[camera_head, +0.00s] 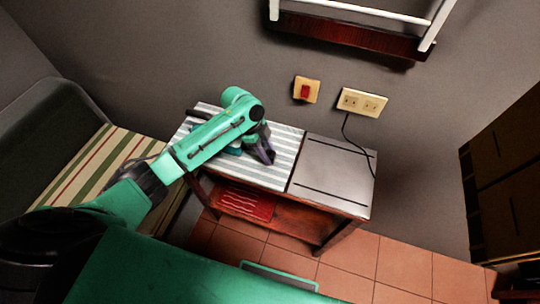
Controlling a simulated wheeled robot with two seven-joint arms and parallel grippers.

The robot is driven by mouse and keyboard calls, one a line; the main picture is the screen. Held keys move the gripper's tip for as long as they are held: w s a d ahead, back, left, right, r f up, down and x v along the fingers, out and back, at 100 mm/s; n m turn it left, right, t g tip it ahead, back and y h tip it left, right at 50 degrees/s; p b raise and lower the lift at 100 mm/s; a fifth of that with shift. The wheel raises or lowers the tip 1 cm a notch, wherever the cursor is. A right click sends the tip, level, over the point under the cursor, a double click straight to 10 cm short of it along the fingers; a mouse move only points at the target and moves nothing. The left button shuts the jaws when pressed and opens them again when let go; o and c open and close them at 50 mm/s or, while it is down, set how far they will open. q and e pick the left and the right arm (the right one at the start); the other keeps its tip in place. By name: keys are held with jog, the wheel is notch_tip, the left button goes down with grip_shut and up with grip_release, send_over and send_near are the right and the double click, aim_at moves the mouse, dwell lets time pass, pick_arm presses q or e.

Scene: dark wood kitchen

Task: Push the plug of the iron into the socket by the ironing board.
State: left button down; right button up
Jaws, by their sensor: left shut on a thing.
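My left gripper (264,153) points down over the striped ironing board (289,144), on the left part of a wooden table. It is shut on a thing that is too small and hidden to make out. A teal item (232,150), perhaps the iron, lies on the board just left of the gripper, partly covered by my arm. The plug cannot be made out. The cream socket plate (375,104) is on the wall behind the table, to the right of and apart from the gripper. My right gripper is not in view.
A black cord (345,128) hangs from the socket plate to the table's right edge. A red switch (306,91) is left of the socket. The grey right tabletop (330,168) is clear. A white-railed rack (370,40) hangs above; a dark cabinet (507,160) stands right.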

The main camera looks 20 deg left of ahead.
aim_at(269, 153)
pick_arm(q)
jog(key=shift+r, duration=0.15)
notch_tip(269, 153, up, 20)
jog(key=b, duration=0.2)
jog(key=shift+d, duration=0.1)
